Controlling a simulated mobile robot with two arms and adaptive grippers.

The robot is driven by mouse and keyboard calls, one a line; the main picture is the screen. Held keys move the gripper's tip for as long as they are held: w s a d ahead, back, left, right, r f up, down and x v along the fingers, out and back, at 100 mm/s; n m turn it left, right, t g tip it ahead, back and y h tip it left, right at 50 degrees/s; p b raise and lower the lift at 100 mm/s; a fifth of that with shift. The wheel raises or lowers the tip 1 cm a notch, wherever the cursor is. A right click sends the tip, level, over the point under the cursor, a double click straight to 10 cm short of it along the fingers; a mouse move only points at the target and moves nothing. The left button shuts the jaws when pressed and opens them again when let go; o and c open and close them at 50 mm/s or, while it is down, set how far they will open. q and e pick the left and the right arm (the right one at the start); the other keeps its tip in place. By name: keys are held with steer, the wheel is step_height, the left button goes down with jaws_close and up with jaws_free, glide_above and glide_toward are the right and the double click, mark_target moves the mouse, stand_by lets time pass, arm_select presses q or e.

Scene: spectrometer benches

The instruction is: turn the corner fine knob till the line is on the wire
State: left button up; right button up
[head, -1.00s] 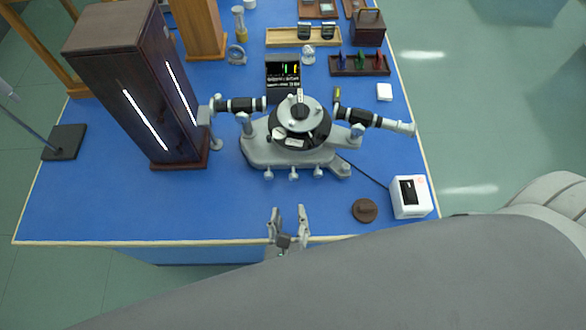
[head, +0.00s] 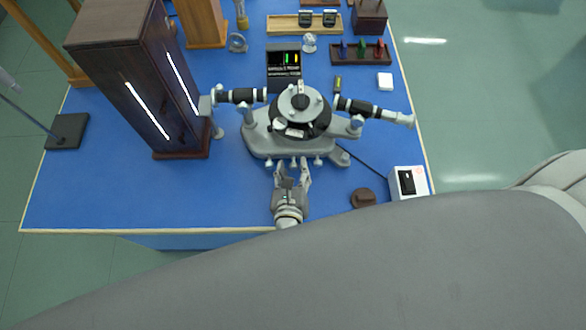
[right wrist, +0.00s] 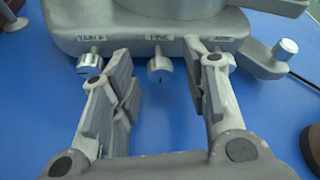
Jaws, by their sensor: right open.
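The grey spectrometer (head: 300,125) stands on the blue bench. In the right wrist view, the labels TABLE, FINE and ARM sit above small silver knobs on its front edge. The FINE knob (right wrist: 160,69) is the middle one, seen between my fingers. A separate silver knob (right wrist: 285,48) stands on the base's right corner, at the right of that view. My right gripper (head: 292,169) is open and empty, just in front of the base's front edge. A black display panel (head: 284,58) behind shows green and yellow lines; a wire is too small to make out. My left gripper is out of view.
A dark wooden cabinet (head: 120,80) with lit slits stands left of the spectrometer. A white box (head: 408,182) and a brown round piece (head: 363,197) are at the front right. The bench is clear at front left.

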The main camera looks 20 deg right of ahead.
jaws_close()
stand_by(0.4)
steer(key=shift+d+m+y+p, duration=0.15)
steer(key=shift+m+y+p, duration=0.15)
steer(key=shift+m, duration=0.6)
steer(key=shift+d+m+t+y+b, duration=0.1)
steer(key=shift+m+t+y+b, duration=0.35)
steer(key=shift+m+y, duration=0.5)
